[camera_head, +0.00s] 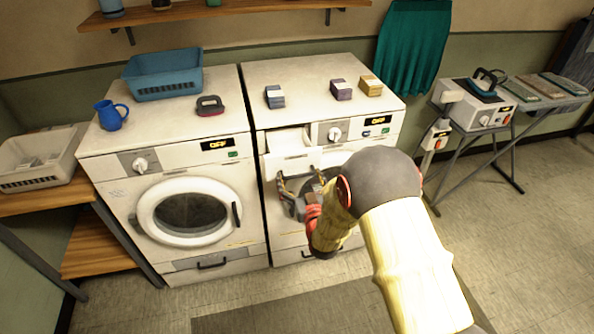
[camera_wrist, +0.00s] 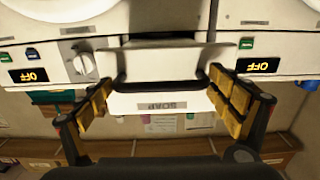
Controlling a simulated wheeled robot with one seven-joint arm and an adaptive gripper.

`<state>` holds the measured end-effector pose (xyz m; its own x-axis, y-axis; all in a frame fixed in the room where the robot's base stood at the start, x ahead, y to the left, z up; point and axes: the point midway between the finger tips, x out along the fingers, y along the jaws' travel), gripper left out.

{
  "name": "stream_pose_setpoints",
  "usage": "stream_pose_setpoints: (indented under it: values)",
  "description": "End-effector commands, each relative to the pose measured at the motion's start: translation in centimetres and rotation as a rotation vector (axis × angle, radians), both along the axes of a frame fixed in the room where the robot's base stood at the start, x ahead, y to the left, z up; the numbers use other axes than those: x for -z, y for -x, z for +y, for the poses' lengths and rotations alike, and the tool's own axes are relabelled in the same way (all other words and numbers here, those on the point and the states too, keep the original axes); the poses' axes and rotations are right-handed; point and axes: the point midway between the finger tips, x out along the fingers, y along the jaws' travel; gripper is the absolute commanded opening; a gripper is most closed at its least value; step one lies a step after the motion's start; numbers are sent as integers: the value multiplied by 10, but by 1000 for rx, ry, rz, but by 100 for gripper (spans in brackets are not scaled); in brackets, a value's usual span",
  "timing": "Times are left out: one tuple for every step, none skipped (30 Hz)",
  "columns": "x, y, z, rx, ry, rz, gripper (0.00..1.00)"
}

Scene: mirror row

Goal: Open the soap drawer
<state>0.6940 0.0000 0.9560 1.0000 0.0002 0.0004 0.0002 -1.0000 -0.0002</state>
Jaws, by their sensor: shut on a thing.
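The soap drawer (camera_head: 290,160) is at the upper left of the right-hand washing machine (camera_head: 258,92) and stands out from its panel. In the wrist view, which is upside down, the soap drawer (camera_wrist: 180,56) shows its pale front, a SOAP label and a black bar handle (camera_wrist: 160,84). My gripper (camera_head: 303,182) is in front of the drawer. In the wrist view my gripper (camera_wrist: 160,88) has its yellow-padded fingers at the two ends of the handle, shut on it. My arm hides most of this machine's door.
A second washing machine (camera_head: 128,190) stands on the left, with a blue basket (camera_head: 165,84) and blue jug (camera_head: 110,115) on top. Small boxes (camera_head: 341,90) sit on the right machine. An ironing table (camera_head: 545,105) is at the right. The floor at the right is open.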

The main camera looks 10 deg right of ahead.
Motion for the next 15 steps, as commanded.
stream_pose_setpoints:
  values:
    - [1,0,0,0,4,1,46]
    - [1,0,0,0,4,1,46]
    - [1,0,0,0,4,1,46]
    - [1,0,0,1,4,1,46]
    - [1,0,0,1,4,2,46]
    - [1,0,0,1,4,2,46]
    - [1,0,0,1,4,2,46]
    - [1,0,0,1,5,2,93]
    - [1,0,0,1,4,2,95]
    - [1,0,0,1,4,2,97]
    - [1,0,0,0,4,2,98]
    - [1,0,0,0,3,2,98]
    - [1,0,0,0,3,2,98]
    - [1,0,0,0,3,2,98]
    - [1,0,0,0,2,2,98]
